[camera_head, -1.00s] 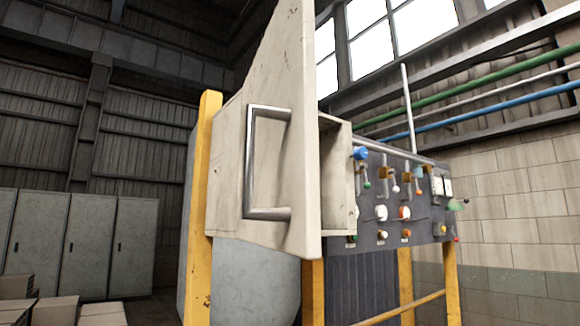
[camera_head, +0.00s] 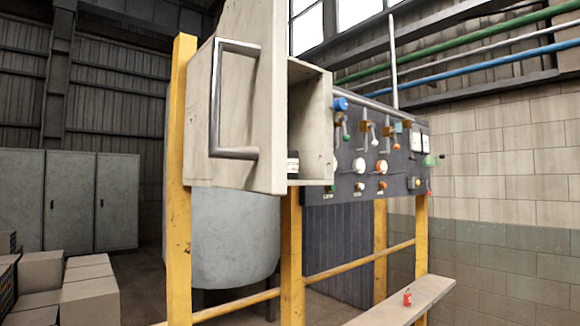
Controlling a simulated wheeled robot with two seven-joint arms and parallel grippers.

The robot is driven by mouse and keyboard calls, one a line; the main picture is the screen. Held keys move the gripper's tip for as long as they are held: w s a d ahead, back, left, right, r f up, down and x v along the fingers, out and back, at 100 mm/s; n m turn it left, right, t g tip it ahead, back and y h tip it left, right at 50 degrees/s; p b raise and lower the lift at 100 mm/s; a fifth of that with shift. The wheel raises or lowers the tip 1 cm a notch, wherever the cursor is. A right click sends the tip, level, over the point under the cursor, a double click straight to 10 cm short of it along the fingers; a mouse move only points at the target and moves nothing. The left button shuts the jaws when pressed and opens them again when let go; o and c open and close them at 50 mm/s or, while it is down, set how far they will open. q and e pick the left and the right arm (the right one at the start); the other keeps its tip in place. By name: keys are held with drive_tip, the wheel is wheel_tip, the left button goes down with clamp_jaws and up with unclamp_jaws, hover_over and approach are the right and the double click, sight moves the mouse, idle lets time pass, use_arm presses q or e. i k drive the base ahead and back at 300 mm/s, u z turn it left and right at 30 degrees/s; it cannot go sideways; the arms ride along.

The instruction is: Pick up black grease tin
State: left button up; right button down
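A small dark tin with a pale band (camera_head: 292,166) stands on the floor of an open beige cabinet (camera_head: 318,120). Only its right part shows, as the cabinet door hides the rest. The cabinet door (camera_head: 268,110) stands open towards me, with a metal bar handle (camera_head: 216,100) on it. Neither of my grippers is in view.
A dark control panel (camera_head: 345,195) with knobs and levers adjoins the cabinet on the right. Yellow posts (camera_head: 180,230) stand in front of a grey tank (camera_head: 235,240). A bench (camera_head: 400,308) with a small red object (camera_head: 407,297) is at lower right. Cardboard boxes (camera_head: 90,300) are at lower left.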

sight(292, 156)
drive_tip(key=z, duration=2)
drive_tip(key=i, duration=3.15)
drive_tip(key=u, duration=3.3)
